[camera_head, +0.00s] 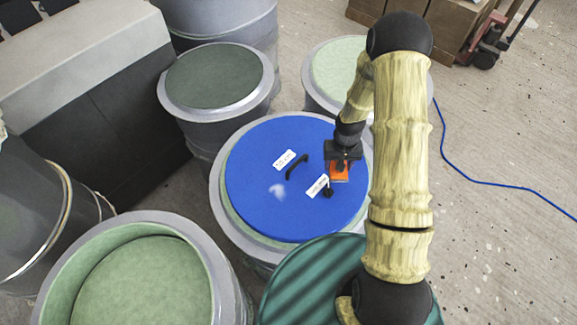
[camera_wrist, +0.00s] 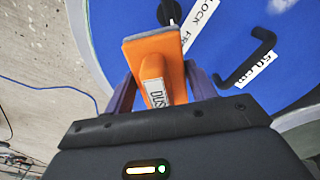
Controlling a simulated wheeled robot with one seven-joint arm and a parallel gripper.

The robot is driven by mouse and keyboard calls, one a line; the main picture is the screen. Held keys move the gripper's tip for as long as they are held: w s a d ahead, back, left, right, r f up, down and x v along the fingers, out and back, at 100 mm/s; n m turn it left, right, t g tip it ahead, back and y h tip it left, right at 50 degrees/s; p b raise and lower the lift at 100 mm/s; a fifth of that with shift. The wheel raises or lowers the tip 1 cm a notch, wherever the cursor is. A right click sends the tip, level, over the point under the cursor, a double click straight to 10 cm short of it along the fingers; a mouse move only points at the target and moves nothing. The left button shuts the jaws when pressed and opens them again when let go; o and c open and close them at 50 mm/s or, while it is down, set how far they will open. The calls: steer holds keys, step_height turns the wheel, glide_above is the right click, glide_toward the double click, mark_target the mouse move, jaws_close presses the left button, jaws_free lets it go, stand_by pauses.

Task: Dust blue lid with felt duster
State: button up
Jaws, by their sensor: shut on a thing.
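The blue lid (camera_head: 262,205) lies on a grey round mould in the middle of the head view. It has a black handle (camera_head: 297,166), two white labels and a pale dusty patch (camera_head: 278,191) left of its middle. My gripper (camera_head: 341,165) is over the right part of the lid, shut on the orange felt duster (camera_head: 339,174). In the wrist view the duster (camera_wrist: 153,58) sits between my fingers (camera_wrist: 160,90), its label partly hidden. The lid (camera_wrist: 285,75) shows behind it. I cannot tell whether the duster touches the lid.
Several grey moulds with green insides crowd around the lid, one at the back left (camera_head: 215,75) and one at the front left (camera_head: 150,285). A green ribbed drum top (camera_head: 310,280) is close in front. A blue cable (camera_head: 480,182) crosses the open floor at right. Cardboard boxes (camera_head: 450,25) stand behind.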

steer(key=shift+w, duration=0.15)
steer(key=shift+r, duration=0.1)
steer(key=shift+a, duration=0.15)
steer(key=s+a+n+b, duration=0.3)
steer(key=a+n, duration=0.2)
steer(key=a, duration=0.3)
steer(key=s+a+r+n+b, duration=0.1)
steer(key=s+a+n+b, duration=0.2)
steer(key=a, duration=0.4)
steer(key=shift+s+a+n+b, duration=0.35)
steer(key=shift+s+n, duration=0.4)
steer(key=shift+n, duration=0.15)
steer(key=shift+r, duration=0.1)
